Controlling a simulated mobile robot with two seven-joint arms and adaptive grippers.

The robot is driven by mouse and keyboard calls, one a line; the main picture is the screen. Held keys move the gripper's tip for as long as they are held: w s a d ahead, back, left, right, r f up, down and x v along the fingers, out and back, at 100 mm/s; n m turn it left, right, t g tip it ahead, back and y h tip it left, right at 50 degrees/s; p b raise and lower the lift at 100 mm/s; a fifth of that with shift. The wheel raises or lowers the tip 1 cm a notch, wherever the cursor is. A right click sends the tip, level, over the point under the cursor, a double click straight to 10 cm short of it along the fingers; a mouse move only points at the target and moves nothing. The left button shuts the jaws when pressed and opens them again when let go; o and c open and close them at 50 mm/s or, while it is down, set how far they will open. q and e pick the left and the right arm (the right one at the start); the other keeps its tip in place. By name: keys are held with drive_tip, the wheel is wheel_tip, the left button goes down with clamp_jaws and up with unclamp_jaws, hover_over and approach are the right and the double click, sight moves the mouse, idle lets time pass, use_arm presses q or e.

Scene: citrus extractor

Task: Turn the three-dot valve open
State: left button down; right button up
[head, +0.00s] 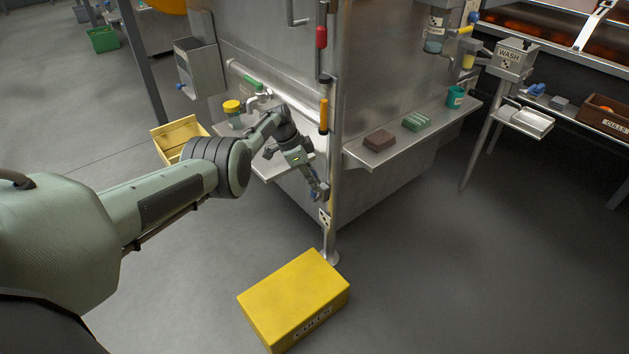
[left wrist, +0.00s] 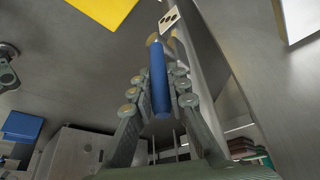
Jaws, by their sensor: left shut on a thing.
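The three-dot valve sits low on the upright pipe at the corner of the steel machine. Its tag (head: 324,218) is small in the head view; in the left wrist view the white tag (left wrist: 169,18) shows dark dots. The valve's blue handle (left wrist: 160,80) lies between the fingers of my left gripper (left wrist: 157,92), which is shut on it. In the head view my left gripper (head: 320,190) is at the pipe just above the tag, and the handle is mostly hidden there. My right gripper is in neither view.
A yellow CULLS crate (head: 290,298) stands on the floor below the valve. The pipe also carries a red handle (head: 321,37) and an orange handle (head: 323,115) higher up. A steel shelf (head: 357,155) juts out to the right.

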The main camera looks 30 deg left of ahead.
use_arm(q)
drive_tip(key=shift+a, duration=0.1)
drive_tip(key=c, duration=1.5)
unclamp_jaws()
drive_tip(key=shift+f, duration=0.1)
drive_tip(key=shift+o, duration=0.2)
drive_tip(key=shift+a+r, duration=0.1)
drive_tip(key=shift+r, duration=0.2)
drive_tip(key=v, duration=1.1)
drive_tip(key=shift+s+r, duration=0.2)
